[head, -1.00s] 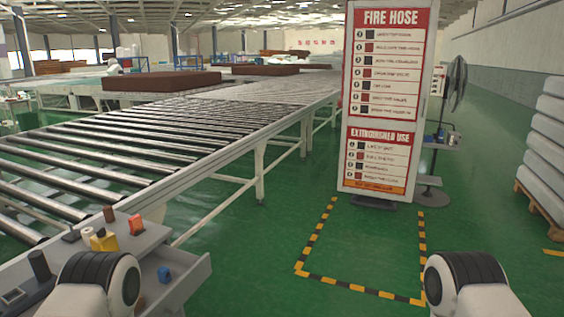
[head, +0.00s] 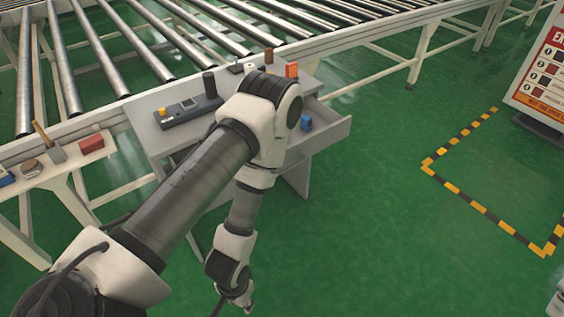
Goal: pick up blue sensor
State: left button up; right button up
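A small blue block-like thing (head: 306,123), which looks like the blue sensor, sits in the open drawer (head: 330,132) of the grey workstation. My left arm reaches across the middle of the head view, in front of the workstation. My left gripper (head: 236,303) hangs low near the bottom of the picture, below the drawer and apart from the sensor. It is too small and cut off to tell its opening. My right gripper is not in view.
The grey workstation top (head: 150,132) carries a dark handheld device (head: 188,110), a black cylinder (head: 210,85) and an orange-red block (head: 292,69). A roller conveyor (head: 150,50) runs behind. A side shelf (head: 75,163) stands left. Green floor right of the drawer is free.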

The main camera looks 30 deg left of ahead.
aim_at(306, 121)
jog(key=i+l+u, duration=0.2)
jog(key=u, duration=0.15)
jog(key=i+l+u, duration=0.25)
jog(key=u, duration=0.15)
jog(key=i+l+u, duration=0.35)
